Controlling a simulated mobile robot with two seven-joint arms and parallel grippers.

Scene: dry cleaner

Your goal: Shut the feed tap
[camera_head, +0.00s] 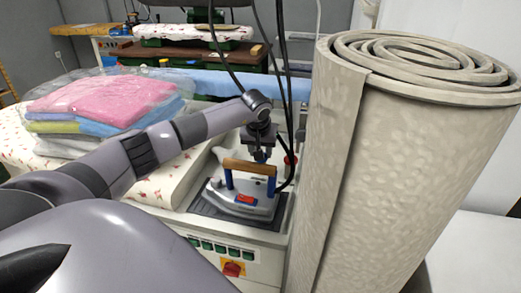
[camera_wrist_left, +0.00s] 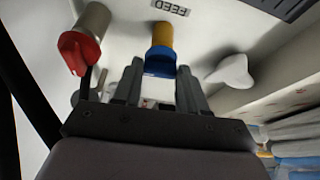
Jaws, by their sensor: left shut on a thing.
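The feed tap is a brass-yellow stem with a blue handle (camera_wrist_left: 160,62), beside a FEED label in the left wrist view. My left gripper (camera_wrist_left: 157,74) has its two fingers on either side of the blue handle and is shut on it. In the head view my left gripper (camera_head: 262,150) reaches down behind the iron, and only a little blue shows below it. The handle's lower part is hidden by the fingers. My right gripper is not in view.
A red tap (camera_wrist_left: 80,52) and a white knob (camera_wrist_left: 232,70) flank the feed tap. An iron (camera_head: 240,199) with a wooden handle stands in front. A rolled carpet (camera_head: 400,170) stands close on the right, and black cables hang near my gripper. Bagged laundry (camera_head: 108,100) lies left.

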